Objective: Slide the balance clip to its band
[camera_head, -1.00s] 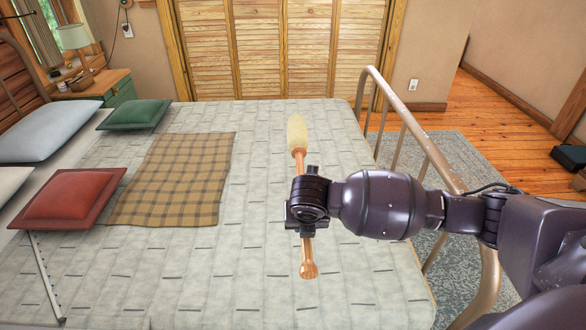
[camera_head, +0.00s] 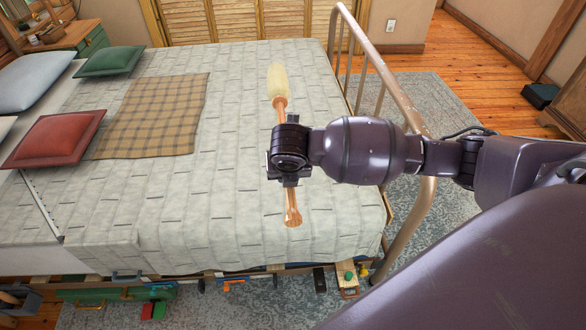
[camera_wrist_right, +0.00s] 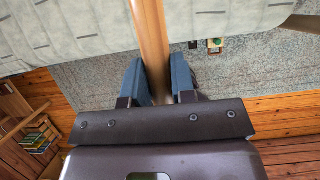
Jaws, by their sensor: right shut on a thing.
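My right gripper (camera_head: 290,165) is shut on the copper-brown wooden shaft of a long stick (camera_head: 292,208) with a cream, cylindrical far end (camera_head: 277,80). The stick is held over the bed, and my gripper hides its middle. In the right wrist view the shaft (camera_wrist_right: 151,40) runs between the two blue-grey fingers (camera_wrist_right: 158,82). I cannot make out a balance clip or a marked band for certain. A small orange piece (camera_head: 232,284) is at the bed's near edge; I cannot tell what it is. My left gripper is not in view.
The bed (camera_head: 235,150) holds a plaid blanket (camera_head: 155,115), a red pillow (camera_head: 55,137) and a green pillow (camera_head: 109,61). A thin metal strip (camera_head: 40,205) lies at left. A metal bed rail (camera_head: 385,75) stands right. Small items, including a green-topped block (camera_head: 347,278), line the near side.

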